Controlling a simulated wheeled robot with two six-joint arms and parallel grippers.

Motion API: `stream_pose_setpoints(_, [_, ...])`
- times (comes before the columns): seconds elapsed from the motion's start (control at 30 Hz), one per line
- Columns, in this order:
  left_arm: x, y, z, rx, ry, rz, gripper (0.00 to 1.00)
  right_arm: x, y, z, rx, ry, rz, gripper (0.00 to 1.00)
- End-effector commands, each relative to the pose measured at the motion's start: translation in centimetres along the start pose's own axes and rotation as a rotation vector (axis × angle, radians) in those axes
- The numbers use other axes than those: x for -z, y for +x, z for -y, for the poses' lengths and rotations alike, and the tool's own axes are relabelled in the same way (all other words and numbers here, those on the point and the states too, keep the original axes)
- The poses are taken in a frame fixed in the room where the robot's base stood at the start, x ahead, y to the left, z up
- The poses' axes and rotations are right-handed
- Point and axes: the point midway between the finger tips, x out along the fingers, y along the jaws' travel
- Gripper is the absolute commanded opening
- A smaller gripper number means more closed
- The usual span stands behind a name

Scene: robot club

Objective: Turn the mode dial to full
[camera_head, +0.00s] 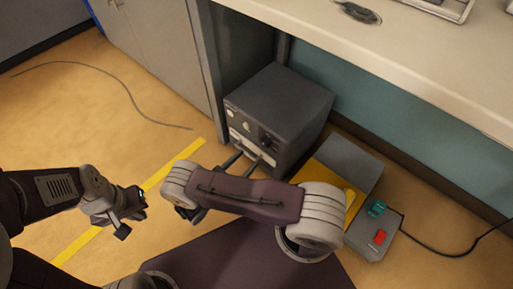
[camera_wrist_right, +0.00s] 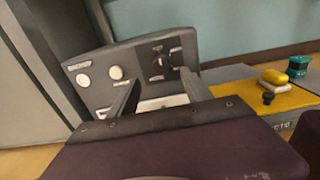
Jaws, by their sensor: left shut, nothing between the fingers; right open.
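A dark grey box (camera_head: 283,105) stands on the floor under the desk. Its front panel (camera_wrist_right: 138,72) carries two round white buttons or lamps on the left. The black mode dial (camera_wrist_right: 158,63) is on the panel's right part, with small labels around it that I cannot read; it also shows small in the head view (camera_head: 266,141). My right gripper (camera_wrist_right: 163,92) is open, its fingers apart in front of the panel, below the dial; I cannot tell whether they touch the panel. My left gripper (camera_head: 131,209) is shut and empty, well left of the box.
Right of the box is a grey unit with a yellow plate (camera_wrist_right: 236,96). A teal part (camera_head: 376,208) and a red switch (camera_head: 380,237) sit near its front. A cabinet (camera_head: 160,50) stands left of the box. The desk top (camera_head: 420,50) overhangs behind. Open floor lies left.

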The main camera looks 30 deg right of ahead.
Motion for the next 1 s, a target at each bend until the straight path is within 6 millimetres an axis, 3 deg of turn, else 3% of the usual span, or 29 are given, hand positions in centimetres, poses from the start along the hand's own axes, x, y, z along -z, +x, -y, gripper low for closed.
stream_pose_setpoints(0.4, [-0.4, 3.8, 0.1, 0.0, 0.0, 0.001, 0.0, 0.4, 7.7, 0.2, 0.007, -0.001, -0.002, 0.57])
stream_pose_setpoints(0.77, [-0.4, 3.9, 0.1, 0.0, 0.0, 0.001, 0.0, 0.0, 8.6, 0.1, 0.005, 0.0, -0.003, 0.57])
stream_pose_setpoints(0.97, [-0.4, 3.9, 0.1, 0.0, 0.0, 0.001, 0.0, 0.0, 8.6, 0.1, 0.005, 0.0, -0.003, 0.01])
stream_pose_setpoints(1.0, [-0.4, 3.9, 0.1, 0.0, 0.0, 0.001, 0.0, 0.1, 8.6, 0.1, 0.005, 0.0, -0.003, 0.0])
